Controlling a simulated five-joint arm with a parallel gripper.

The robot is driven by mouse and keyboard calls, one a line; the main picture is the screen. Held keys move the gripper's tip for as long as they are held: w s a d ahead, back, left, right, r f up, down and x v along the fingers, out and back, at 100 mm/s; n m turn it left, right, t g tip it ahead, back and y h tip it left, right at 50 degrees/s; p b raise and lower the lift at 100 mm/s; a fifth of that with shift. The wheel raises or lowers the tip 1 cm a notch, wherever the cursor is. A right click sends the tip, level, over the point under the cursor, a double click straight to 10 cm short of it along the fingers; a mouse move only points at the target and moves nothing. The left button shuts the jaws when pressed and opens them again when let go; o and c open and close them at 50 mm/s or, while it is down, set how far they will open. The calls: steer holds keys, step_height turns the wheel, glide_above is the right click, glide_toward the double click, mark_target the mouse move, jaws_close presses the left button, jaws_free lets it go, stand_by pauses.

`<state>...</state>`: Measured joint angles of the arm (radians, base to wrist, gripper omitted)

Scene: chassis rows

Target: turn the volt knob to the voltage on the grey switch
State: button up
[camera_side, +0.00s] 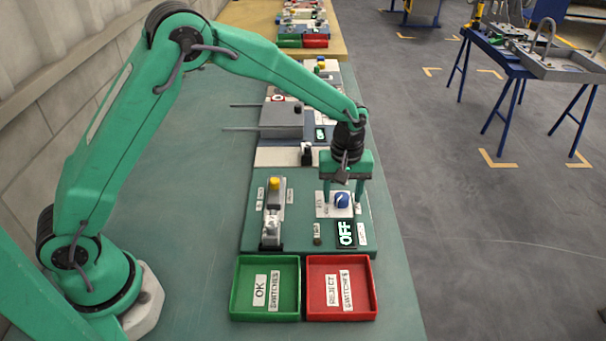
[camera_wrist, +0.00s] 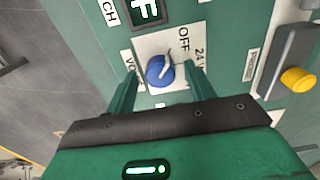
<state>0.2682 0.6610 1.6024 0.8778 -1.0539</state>
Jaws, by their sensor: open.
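The blue volt knob (camera_side: 342,200) sits on a white plate on the green chassis panel (camera_side: 300,238). In the wrist view the knob (camera_wrist: 160,70) has a pale pointer toward the upper right, near the OFF label; a 24 label is beside it. My gripper (camera_side: 342,197) is open, pointing down, with one finger on each side of the knob. I cannot tell whether the fingers touch it.
A green OK SWITCHES tray (camera_side: 238,290) and a red REJECT SWITCHES tray (camera_side: 370,295) stand in front of the panel. Behind it is another chassis with a grey box (camera_side: 281,120) and two rods. The bench is clear left of the panel.

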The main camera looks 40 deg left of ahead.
steer(key=c, duration=1)
